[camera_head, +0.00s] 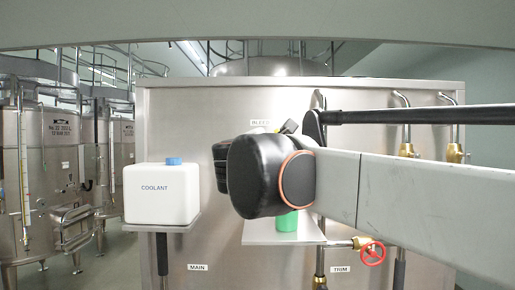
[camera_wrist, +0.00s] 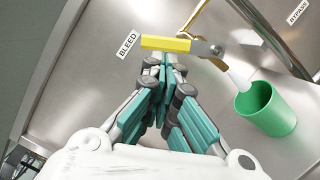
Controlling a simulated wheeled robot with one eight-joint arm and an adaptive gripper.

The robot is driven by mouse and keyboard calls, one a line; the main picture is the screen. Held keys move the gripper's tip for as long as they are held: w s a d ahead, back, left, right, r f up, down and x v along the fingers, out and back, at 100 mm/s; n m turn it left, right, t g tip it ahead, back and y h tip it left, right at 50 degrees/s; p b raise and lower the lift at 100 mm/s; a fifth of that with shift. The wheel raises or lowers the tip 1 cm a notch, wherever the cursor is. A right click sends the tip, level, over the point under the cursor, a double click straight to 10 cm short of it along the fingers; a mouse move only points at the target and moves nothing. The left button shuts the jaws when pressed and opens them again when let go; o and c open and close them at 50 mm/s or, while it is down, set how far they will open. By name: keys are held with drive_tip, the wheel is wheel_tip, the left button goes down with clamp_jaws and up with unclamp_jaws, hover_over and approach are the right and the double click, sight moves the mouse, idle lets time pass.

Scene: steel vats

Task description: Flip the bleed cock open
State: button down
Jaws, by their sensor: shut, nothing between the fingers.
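The bleed cock shows in the wrist view with a flat yellow lever (camera_wrist: 166,43) beside the BLEED label (camera_wrist: 127,45). The lever lies roughly crosswise in the picture, and its right end meets a metal pivot (camera_wrist: 213,49). My gripper (camera_wrist: 166,64) is shut and empty, its fingertips just below the lever's middle in the picture. I cannot tell whether they touch it. A pale, whitish streak (camera_wrist: 240,74) runs from the cock toward a green cup (camera_wrist: 265,108); I cannot tell if it is liquid or a spout. In the head view my arm hides the cock and the fingers.
The green cup also shows in the head view (camera_head: 287,222), on a small shelf (camera_head: 265,237). A white coolant jug (camera_head: 161,192) stands left. A red handwheel (camera_head: 373,253) is low right, and brass valves (camera_head: 454,152) are farther right. Steel vats (camera_head: 40,165) stand at the far left.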

drive_tip(key=m, duration=0.1)
drive_tip(key=d+r+m, duration=0.1)
drive_tip(key=m, duration=0.1)
drive_tip(key=shift+r+g+p, duration=0.2)
drive_tip(key=shift+g+p, duration=0.1)
drive_tip(key=shift+g, duration=0.1)
